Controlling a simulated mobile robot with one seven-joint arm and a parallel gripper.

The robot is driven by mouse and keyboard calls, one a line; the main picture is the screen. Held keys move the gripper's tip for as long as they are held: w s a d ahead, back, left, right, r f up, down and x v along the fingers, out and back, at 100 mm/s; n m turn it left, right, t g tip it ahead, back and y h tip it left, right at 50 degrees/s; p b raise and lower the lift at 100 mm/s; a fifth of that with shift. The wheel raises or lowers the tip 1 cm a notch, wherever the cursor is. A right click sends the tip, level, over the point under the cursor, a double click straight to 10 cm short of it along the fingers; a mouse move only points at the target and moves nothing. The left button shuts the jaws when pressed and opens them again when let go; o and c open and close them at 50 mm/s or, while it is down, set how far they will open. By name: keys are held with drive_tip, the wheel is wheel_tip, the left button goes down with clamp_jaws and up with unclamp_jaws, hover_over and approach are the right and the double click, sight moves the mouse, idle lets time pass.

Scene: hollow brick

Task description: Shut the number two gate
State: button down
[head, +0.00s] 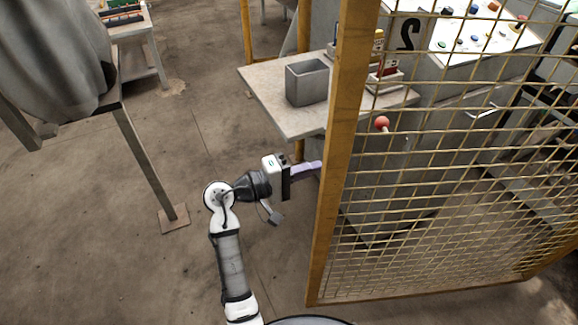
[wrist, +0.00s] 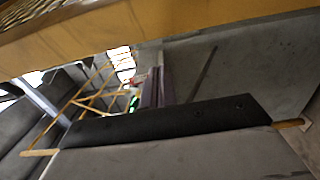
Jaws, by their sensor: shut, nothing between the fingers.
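The gate (head: 331,210) is a yellow-framed wire-mesh panel filling the right of the head view, its upright edge closest to my arm. A dark figure like a reversed 2 (head: 408,35) shows at its upper part. The panel stands at an angle across the floor; I cannot see its hinges or latch clearly. My gripper (head: 316,167) is shut and empty, its lilac fingers pointing right at the gate's upright edge. The tips are at or just behind that edge; contact is unclear. In the wrist view a yellow bar (wrist: 150,25) crosses the top, close to my lilac fingers (wrist: 166,75).
A grey table (head: 268,95) with an open hollow box (head: 307,82) stands behind the gate's edge. A red ball knob (head: 382,123) shows through the mesh. A cloth-covered stand (head: 125,110) is at the left. The floor between is clear.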

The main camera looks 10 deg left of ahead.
drive_tip(key=shift+s+d+p, duration=0.15)
drive_tip(key=shift+s, duration=0.7)
drive_tip(key=shift+s+d+p, duration=0.1)
drive_tip(key=shift+s+p, duration=0.05)
drive_tip(key=shift+s, duration=0.65)
